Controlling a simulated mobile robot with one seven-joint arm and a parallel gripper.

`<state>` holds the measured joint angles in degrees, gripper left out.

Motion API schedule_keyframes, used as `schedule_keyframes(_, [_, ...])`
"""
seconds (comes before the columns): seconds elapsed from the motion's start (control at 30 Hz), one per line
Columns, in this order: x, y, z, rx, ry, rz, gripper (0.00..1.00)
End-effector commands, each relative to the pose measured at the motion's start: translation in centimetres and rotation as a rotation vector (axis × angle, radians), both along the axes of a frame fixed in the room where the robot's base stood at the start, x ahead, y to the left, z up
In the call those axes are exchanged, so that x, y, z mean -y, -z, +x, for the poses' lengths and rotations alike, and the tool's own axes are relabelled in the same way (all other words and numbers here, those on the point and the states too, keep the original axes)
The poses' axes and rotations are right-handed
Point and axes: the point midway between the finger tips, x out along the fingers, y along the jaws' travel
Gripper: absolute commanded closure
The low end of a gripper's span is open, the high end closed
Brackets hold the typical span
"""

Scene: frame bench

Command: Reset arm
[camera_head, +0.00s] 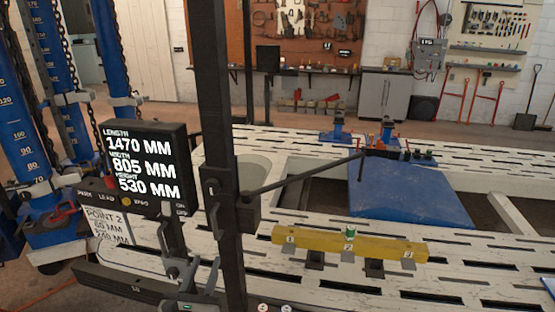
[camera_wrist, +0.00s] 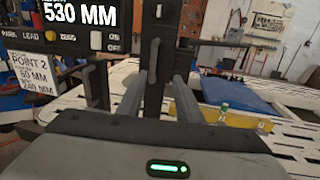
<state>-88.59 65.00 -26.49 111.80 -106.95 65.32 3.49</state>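My gripper (camera_head: 192,266) is low in front of a tall dark post (camera_head: 216,110) in the head view. In the wrist view, its two grey fingers (camera_wrist: 160,88) stand apart with nothing held between them. A grey handle on the post (camera_wrist: 153,60) shows beyond the fingers, with a visible gap. The post carries a thin dark rod (camera_head: 300,180) reaching right over the bench. The green light on my gripper is lit.
A display (camera_head: 145,165) reading 1470, 805 and 530 MM stands close left of the post. A yellow bar (camera_head: 350,243) with numbered marks lies on the slotted white bench (camera_head: 480,250). A blue panel (camera_head: 410,190) lies behind it. Blue columns (camera_head: 60,90) stand left.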

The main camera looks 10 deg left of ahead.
Motion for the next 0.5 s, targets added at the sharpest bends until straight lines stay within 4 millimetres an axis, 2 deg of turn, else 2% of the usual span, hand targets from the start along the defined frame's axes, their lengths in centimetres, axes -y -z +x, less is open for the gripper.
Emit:
schedule_keyframes(0.07, [2.7, -1.6, 1.5, -0.019, 0.097, 0.063, 0.67])
schedule_keyframes(0.17, [8.3, -4.2, 3.5, -0.059, 0.290, 0.196, 0.67])
schedule_keyframes(0.27, [15.6, -6.8, 4.6, -0.107, 0.534, 0.374, 0.67])
schedule_keyframes(0.3, [18.5, -7.7, 4.5, -0.127, 0.635, 0.452, 0.67])
schedule_keyframes(0.4, [25.5, -9.7, 3.4, -0.171, 0.882, 0.661, 0.67])
schedule_keyframes(0.5, [31.1, -11.3, 1.0, -0.206, 1.102, 0.880, 0.67])
